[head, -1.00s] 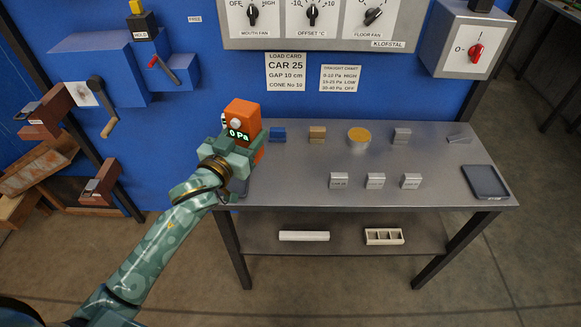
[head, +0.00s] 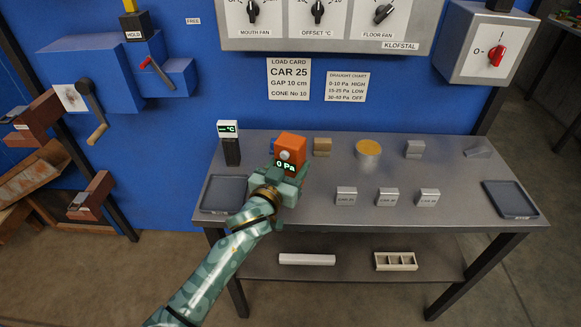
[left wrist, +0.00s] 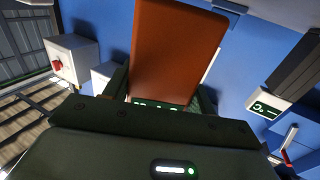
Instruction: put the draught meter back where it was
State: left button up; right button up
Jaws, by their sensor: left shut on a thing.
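The draught meter (head: 290,147) is an orange box with a round pale knob and a green display reading "0 Pa". My left gripper (head: 290,176) is shut on its lower part. The meter is upright, over the left part of the grey table; whether its base touches the tabletop is hidden by the gripper. In the left wrist view the orange meter (left wrist: 178,45) stands between the fingers, its display mostly hidden behind the gripper body. My right gripper is not in view.
A black-and-white °C meter (head: 230,143) stands left of the gripper. A dark tray (head: 222,208) lies at the table's left front, another (head: 509,199) at the right. A tan block (head: 322,146), a yellow-topped tin (head: 368,154) and grey blocks (head: 388,197) stand right. Mid-table is clear.

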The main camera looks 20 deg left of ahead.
pick_arm(q)
jog(key=shift+s+r, duration=0.1)
jog(key=shift+r, duration=0.05)
jog(key=shift+f+b, duration=0.3)
jog(key=shift+f, duration=0.3)
jog(key=o, duration=1.1)
jog(key=shift+c, duration=0.2)
jog(key=shift+r, duration=0.1)
jog(key=shift+r+p, duration=0.3)
jog(key=shift+r, duration=0.1)
jog(key=shift+s+r, duration=0.2)
jog(key=shift+s, duration=0.1)
jog(key=s+a+p, duration=0.1)
jog(key=s+p, duration=0.2)
jog(key=s, duration=0.8)
jog(key=shift+s+a, duration=0.2)
